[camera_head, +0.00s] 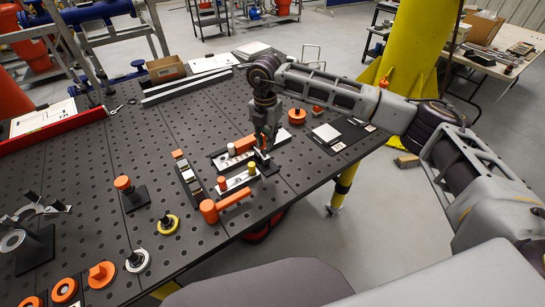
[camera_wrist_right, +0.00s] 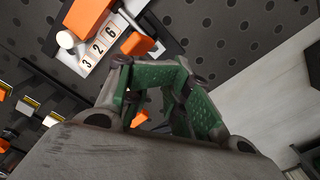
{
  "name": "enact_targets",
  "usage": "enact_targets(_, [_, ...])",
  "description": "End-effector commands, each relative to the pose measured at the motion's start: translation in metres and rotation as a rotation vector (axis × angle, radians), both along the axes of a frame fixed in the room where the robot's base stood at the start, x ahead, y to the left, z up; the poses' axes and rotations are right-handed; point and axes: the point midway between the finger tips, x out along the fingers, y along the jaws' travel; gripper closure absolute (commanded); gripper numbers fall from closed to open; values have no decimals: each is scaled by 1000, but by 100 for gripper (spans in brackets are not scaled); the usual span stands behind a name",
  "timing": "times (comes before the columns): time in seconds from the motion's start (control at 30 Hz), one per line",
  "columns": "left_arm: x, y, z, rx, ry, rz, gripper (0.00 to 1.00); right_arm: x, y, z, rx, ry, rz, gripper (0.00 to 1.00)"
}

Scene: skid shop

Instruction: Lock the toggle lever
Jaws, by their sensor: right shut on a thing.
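My right gripper (camera_head: 264,156) reaches down over the right end of a dark fixture plate with an orange block (camera_head: 243,144) and a white knob (camera_head: 231,149). Its green-padded fingers show in the wrist view (camera_wrist_right: 152,68), closed around a small part that they mostly hide, seemingly the toggle lever. The lever's angle cannot be told. My left gripper is not in view.
Close in front stand a plate with a yellow-topped peg (camera_head: 252,169) and an orange handle (camera_head: 234,198). A dark rail (camera_head: 187,178) lies to the left, and an orange knob (camera_head: 297,116) behind to the right.

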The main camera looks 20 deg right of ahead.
Motion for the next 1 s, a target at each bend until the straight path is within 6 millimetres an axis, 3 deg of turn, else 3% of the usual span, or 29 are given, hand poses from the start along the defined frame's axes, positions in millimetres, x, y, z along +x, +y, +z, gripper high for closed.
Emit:
enact_targets(0.7, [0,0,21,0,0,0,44,0,0,45,0,-1,0,100])
enact_targets(1.0, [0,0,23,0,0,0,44,0,0,51,0,0,0,100])
